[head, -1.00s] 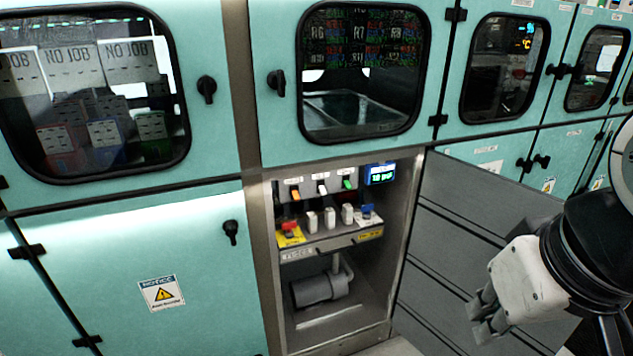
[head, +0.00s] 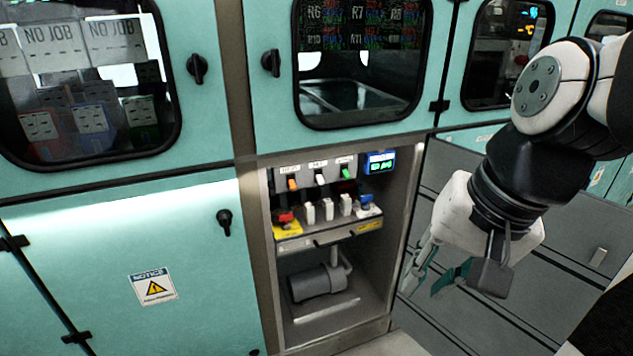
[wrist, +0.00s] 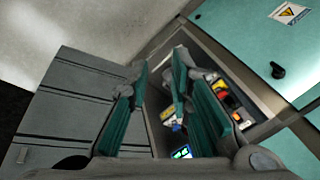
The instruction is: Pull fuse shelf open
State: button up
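The fuse shelf (head: 322,238) is a grey ledge inside the open cabinet bay in the middle of the head view. It carries white fuses, a red switch on a yellow base and a blue switch. A dark handle bar shows on its front edge. My gripper (head: 436,272) is to the right of the bay, apart from the shelf, with its fingers pointing down and left. In the wrist view my gripper (wrist: 163,100) has its teal finger pads apart with nothing between them. The shelf's coloured parts (wrist: 228,92) show there partly behind the right finger.
A grey pump-like cylinder (head: 318,283) lies below the shelf. Small switches and a lit display (head: 380,162) are above it. A teal closed door (head: 130,270) is on the left, and a grey ribbed panel (head: 540,290) is behind my arm.

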jog(key=w+a+f+m+g+y+b, duration=0.1)
jog(key=w+a+f+m+y+b, duration=0.15)
jog(key=w+f+m, duration=0.4)
jog(key=w+a+f+m+y+b, duration=0.2)
jog(key=w+f+m+b, duration=0.15)
jog(key=w, duration=0.65)
jog(key=m+t+y+b, duration=0.4)
jog(key=m+t+b, duration=0.75)
jog(key=m, duration=2.05)
send_near(341, 241)
jog(key=shift+g, duration=0.65)
jog(key=b+x, duration=0.1)
jog(key=x, duration=0.2)
jog(key=b+x, duration=0.2)
jog(key=x, duration=0.2)
jog(key=b+x, duration=0.2)
jog(key=x, duration=0.1)
jog(key=shift+w+d+r, duration=0.15)
jog(key=shift+w+d, duration=0.05)
jog(key=shift+w, duration=0.3)
grip_shut()
